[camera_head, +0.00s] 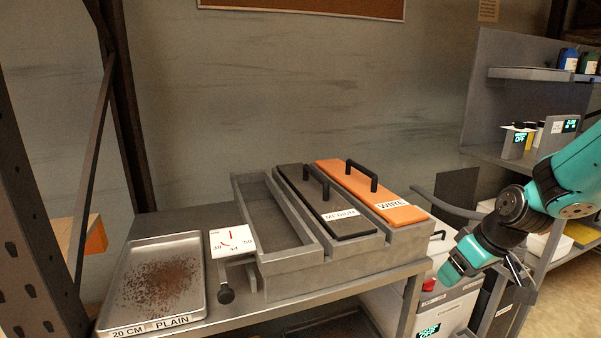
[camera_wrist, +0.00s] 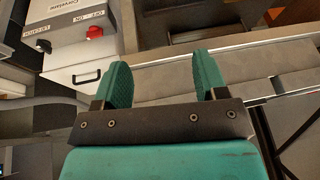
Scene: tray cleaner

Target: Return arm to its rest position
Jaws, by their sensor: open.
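My gripper (camera_head: 455,268) is at the right in the head view, at the end of my teal and black arm. It hangs to the right of the bench, near the grey cabinet. In the wrist view my gripper (camera_wrist: 162,68) shows two teal fingers set apart, with nothing between them. It is open and empty.
On the bench are a speckled tray (camera_head: 203,292) labelled PLAIN, a dial card (camera_head: 232,241), and a grey trough unit (camera_head: 300,270) with black and orange lids (camera_head: 365,195). A cabinet with a red knob (camera_wrist: 94,32) stands nearby. Shelves (camera_head: 530,73) stand at right.

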